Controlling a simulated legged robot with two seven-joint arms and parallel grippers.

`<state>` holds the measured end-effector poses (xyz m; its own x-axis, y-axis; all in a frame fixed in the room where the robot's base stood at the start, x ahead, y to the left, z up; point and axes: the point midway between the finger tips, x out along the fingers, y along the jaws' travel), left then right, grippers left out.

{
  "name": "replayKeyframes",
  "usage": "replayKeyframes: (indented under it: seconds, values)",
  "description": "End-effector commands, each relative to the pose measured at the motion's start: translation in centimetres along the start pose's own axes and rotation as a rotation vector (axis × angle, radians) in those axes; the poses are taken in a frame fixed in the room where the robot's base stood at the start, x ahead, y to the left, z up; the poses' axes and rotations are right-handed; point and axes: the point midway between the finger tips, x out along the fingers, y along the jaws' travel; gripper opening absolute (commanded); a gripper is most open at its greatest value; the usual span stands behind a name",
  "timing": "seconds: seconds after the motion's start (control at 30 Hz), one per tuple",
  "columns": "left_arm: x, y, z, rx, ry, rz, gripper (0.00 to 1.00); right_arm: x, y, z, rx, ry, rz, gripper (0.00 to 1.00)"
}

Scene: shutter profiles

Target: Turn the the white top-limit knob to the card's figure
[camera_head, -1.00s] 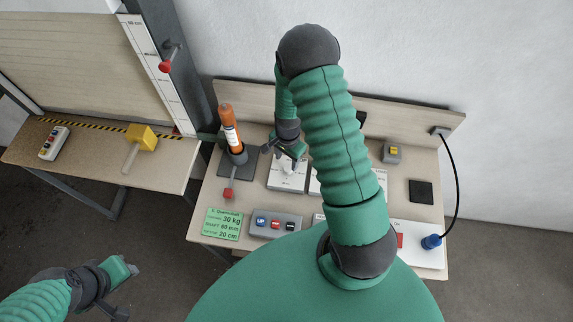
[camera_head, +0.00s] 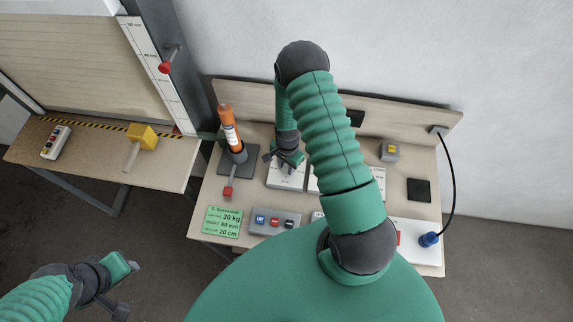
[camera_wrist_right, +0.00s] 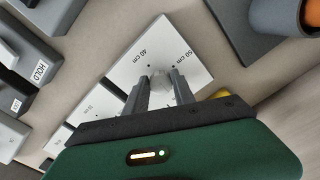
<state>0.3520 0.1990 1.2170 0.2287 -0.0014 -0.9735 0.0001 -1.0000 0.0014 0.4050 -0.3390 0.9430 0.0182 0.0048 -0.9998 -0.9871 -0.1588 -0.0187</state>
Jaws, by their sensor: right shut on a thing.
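The white knob (camera_wrist_right: 160,82) sits on a white dial plate (camera_wrist_right: 193,68) marked "40 cm" and "50 cm" in the right wrist view. My right gripper (camera_wrist_right: 161,88) is shut on the knob, a finger on each side; its pointer direction cannot be told. In the head view my right gripper (camera_head: 288,164) is low over the dial plate (camera_head: 282,182) and hides the knob. The green card (camera_head: 223,221) lies at the bench's front left, with figures reading 30 kg, 60 mm and 20 cm. My left gripper (camera_head: 127,288) is open and empty, away from the bench.
An orange cartridge (camera_head: 228,125) stands in a dark holder left of the dial. A grey button box (camera_head: 274,222) lies in front of it. A yellow-topped switch (camera_head: 390,150), a black pad (camera_head: 419,190) and a blue plug (camera_head: 429,239) are on the right.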

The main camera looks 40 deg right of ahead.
Motion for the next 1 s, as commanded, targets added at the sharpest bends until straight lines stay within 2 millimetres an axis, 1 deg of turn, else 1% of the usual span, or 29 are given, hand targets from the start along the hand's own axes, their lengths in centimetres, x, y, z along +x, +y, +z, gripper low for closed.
replayKeyframes:
  seconds: [0.13, 0.27, 0.33, 0.47, 0.5, 0.63, 0.67, 0.9, 1.0]
  values:
    - [0.1, 0.0, 0.0, 0.0, 0.0, 0.0, 0.36, 0.0, -0.1, -0.3, 0.0, 0.006, -0.004, 0.0]
    - [1.1, 0.0, 0.3, 0.0, 0.0, 0.0, 0.36, 0.3, -0.1, -0.4, -0.052, 0.007, -0.004, 0.0]
    - [0.8, 0.0, 0.2, 0.0, 0.0, 0.0, 0.36, -0.1, -0.2, -0.4, -0.059, 0.007, -0.005, 0.0]
    - [0.8, 0.0, 0.2, 0.0, 0.0, 0.0, 0.36, -0.1, -0.2, -0.4, -0.058, 0.008, -0.005, 0.0]
    - [0.8, 0.0, 0.2, 0.0, 0.0, 0.0, 0.36, -0.1, -0.2, -0.4, -0.058, 0.008, -0.005, 0.33]
    - [0.8, 0.0, 0.2, 0.0, 0.0, 0.0, 0.36, -0.1, -0.1, -0.4, -0.058, 0.006, -0.004, 0.5]
    - [0.8, 0.0, 0.2, 0.0, 0.0, 0.0, 0.36, -0.1, -0.1, -0.3, -0.058, 0.006, -0.004, 0.52]
    - [0.8, 0.0, 0.2, 0.0, 0.0, 0.0, 0.36, -0.1, -0.1, -0.2, -0.059, 0.003, -0.003, 0.52]
    - [0.9, 0.0, 0.2, 0.0, 0.0, 0.0, 0.36, -0.4, -0.1, -0.2, -0.059, 0.004, -0.003, 0.52]
